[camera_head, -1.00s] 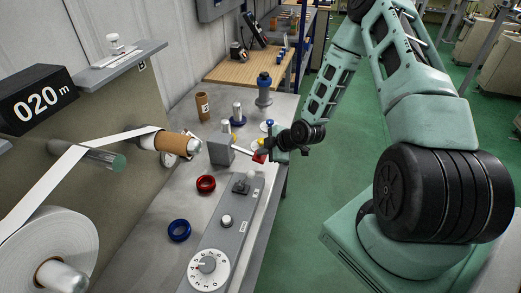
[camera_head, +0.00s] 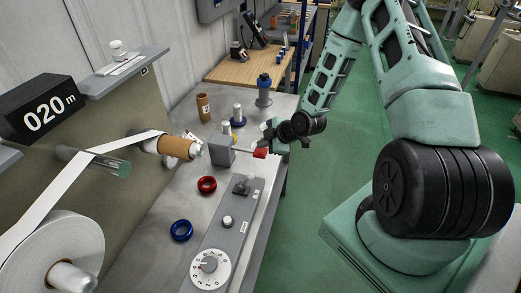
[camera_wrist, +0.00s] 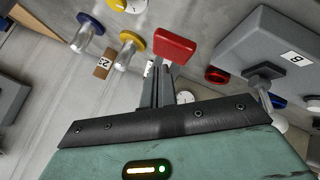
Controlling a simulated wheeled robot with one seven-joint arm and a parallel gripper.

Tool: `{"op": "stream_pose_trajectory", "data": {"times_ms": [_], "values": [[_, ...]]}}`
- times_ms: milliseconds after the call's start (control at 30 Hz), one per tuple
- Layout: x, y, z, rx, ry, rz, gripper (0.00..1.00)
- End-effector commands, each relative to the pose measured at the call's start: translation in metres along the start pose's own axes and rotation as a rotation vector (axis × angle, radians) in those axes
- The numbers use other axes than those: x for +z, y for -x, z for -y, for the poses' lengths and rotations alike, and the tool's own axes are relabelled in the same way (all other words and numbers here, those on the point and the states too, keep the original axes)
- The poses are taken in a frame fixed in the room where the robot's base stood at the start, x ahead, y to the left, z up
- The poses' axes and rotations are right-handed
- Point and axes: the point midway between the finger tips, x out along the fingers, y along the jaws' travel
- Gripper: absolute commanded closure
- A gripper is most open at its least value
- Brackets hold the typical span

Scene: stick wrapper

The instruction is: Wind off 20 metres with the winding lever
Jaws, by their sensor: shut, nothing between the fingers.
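The winding lever's red handle (camera_head: 260,153) sticks out to the right on a thin rod from a grey block (camera_head: 221,150) on the bench. The counter display (camera_head: 44,112) reads 020 m. A white strip (camera_head: 55,182) runs from the big roll (camera_head: 50,255) over a clear rod (camera_head: 98,162) to a brown cardboard core (camera_head: 177,148). My gripper (camera_head: 268,128) is just behind the red handle in the head view, apart from it. In the wrist view the closed fingers (camera_wrist: 160,70) are empty, with the red handle (camera_wrist: 175,45) close by their tips.
A console with a dial (camera_head: 209,264) and a small black lever (camera_head: 241,185) stands at the bench's front. A red ring (camera_head: 207,185), a blue ring (camera_head: 181,230), a brown tube (camera_head: 203,107) and a blue-topped post (camera_head: 264,88) stand around. Green floor lies right of the bench.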

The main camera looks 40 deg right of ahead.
Motion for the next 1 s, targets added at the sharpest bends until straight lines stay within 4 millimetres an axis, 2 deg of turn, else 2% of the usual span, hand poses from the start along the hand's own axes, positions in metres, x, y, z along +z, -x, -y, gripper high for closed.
{"op": "stream_pose_trajectory", "data": {"times_ms": [333, 800, 1000], "values": [[-0.002, 0.003, -0.002, 0.000, 0.001, 0.000, 1.00], [-0.024, 0.033, -0.024, 0.001, 0.000, 0.000, 1.00], [-0.025, 0.035, -0.025, 0.000, 0.000, 0.000, 1.00]]}}
